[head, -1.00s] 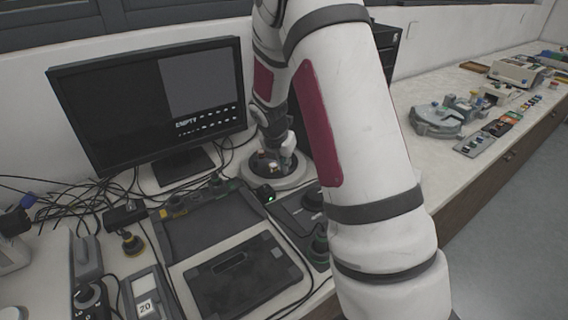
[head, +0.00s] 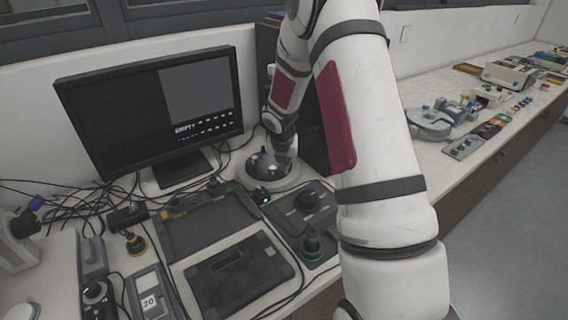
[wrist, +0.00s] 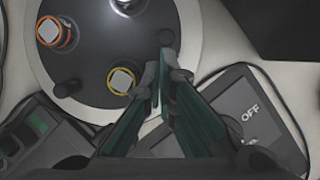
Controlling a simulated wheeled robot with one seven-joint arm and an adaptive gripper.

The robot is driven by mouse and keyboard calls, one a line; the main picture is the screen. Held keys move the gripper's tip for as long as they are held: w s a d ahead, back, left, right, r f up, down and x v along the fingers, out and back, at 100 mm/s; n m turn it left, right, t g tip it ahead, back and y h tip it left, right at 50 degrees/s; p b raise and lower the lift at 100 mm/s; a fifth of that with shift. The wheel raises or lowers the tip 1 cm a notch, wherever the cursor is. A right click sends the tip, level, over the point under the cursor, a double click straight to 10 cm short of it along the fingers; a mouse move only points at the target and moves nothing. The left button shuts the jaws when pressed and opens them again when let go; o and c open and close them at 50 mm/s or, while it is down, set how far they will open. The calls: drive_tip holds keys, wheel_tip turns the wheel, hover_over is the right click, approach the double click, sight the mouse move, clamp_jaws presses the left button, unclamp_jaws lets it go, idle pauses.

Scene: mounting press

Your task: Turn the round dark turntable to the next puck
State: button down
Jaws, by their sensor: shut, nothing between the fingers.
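The round dark turntable (head: 262,170) sits in a pale ring beside the monitor. In the wrist view the turntable (wrist: 95,55) fills the upper left. It carries an orange-ringed puck (wrist: 48,31), a yellow-ringed puck (wrist: 121,80) and a pale puck (wrist: 126,4) cut off by the top edge. Dark pegs stand up from it, one (wrist: 68,88) near the lower left rim and one (wrist: 166,37) at the right. My gripper (wrist: 158,78) is shut and empty, its tips over the rim, right of the yellow-ringed puck. Contact with the right peg cannot be told. In the head view my gripper (head: 284,150) is small over the turntable.
A monitor (head: 150,105) reading "EMPTY" stands behind left, with loose cables around it. A dark box with an "OFF" label (wrist: 250,115) lies right of the turntable. A dark tablet-like panel (head: 240,275) and a green-based knob (head: 312,245) stand in front.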

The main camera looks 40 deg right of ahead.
drive_tip(key=shift+w+d+n+y+p, duration=0.1)
drive_tip(key=shift+d+n+y+p, duration=0.2)
drive_tip(key=shift+d+n+p, duration=0.6)
drive_tip(key=shift+w+d+p, duration=0.3)
drive_tip(key=shift+w+d, duration=0.3)
idle(0.3)
